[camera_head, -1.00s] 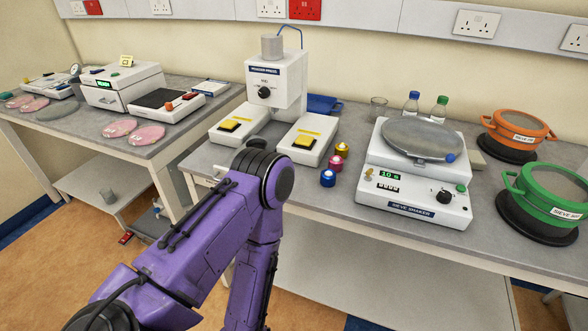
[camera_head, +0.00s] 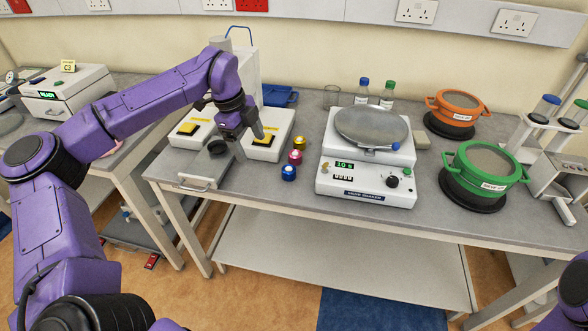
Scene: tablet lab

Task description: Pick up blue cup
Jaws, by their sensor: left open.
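The blue cup (camera_head: 289,173) is a small, shiny blue cylinder with a light top. It stands near the front edge of the bench, left of the sieve shaker (camera_head: 366,189). A pink-red cup (camera_head: 295,156) and a gold cup (camera_head: 299,143) stand in a row behind it. My left gripper (camera_head: 243,134) is open, with its fingers pointing down. It is up and to the left of the blue cup in the picture, in front of the white press, and apart from the cup. My right gripper is out of view; only a purple part of my right arm shows at the lower right corner.
The press pads (camera_head: 264,141) lie behind and left of the cups. The shaker stands close on the right. Green (camera_head: 485,171) and orange (camera_head: 457,113) sieves stand farther right. Bottles (camera_head: 387,95) and a glass beaker (camera_head: 331,97) are at the back. Bench in front of the shaker is narrow.

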